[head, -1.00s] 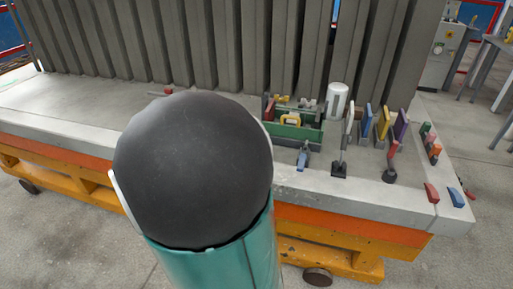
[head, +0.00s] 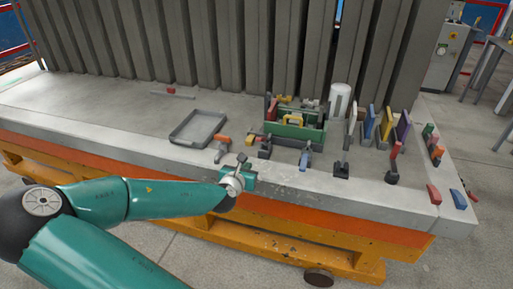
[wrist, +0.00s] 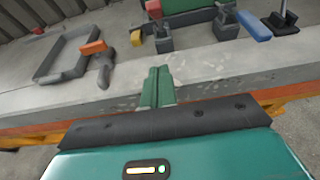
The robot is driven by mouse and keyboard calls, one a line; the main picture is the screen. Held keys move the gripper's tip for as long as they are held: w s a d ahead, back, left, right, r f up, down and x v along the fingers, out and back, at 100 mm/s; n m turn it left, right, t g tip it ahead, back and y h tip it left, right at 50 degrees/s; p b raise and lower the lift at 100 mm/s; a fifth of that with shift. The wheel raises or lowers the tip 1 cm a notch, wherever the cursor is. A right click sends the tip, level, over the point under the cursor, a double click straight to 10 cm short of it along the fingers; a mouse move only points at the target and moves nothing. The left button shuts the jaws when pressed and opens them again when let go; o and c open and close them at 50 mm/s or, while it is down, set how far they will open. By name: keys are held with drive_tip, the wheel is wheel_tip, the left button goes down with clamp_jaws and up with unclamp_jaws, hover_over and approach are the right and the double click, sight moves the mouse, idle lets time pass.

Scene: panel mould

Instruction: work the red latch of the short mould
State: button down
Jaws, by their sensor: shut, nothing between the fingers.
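My gripper (wrist: 157,72) is shut and empty, its green fingers together at the slab's front edge in the wrist view. In the head view my gripper (head: 249,176) is in front of that edge, apart from the coloured handles. An orange-red handle (head: 222,138) on a grey foot stands beside a shallow grey frame (head: 178,139); the handle also shows in the wrist view (wrist: 94,47), left of my fingers. A red-handled piece (head: 394,151) on a dark foot stands farther right. I cannot tell which is the short mould's red latch.
A green box (head: 296,131) with a yellow handle, a blue-handled piece (head: 304,160) and a white cylinder (head: 340,98) stand right of my gripper. Coloured plates (head: 386,122) stand beyond. Tall grey ribbed panels (head: 190,50) close the back. The slab's left is mostly clear.

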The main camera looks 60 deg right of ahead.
drive_tip(key=x, duration=0.9)
drive_tip(key=shift+w+d+r, duration=0.2)
drive_tip(key=shift+d+r, duration=1.15)
drive_tip(key=shift+r, duration=0.25)
drive_tip(key=shift+w+d+r+y, duration=0.1)
drive_tip(key=shift+d+r+y, duration=0.1)
drive_tip(key=shift+r+y, duration=0.1)
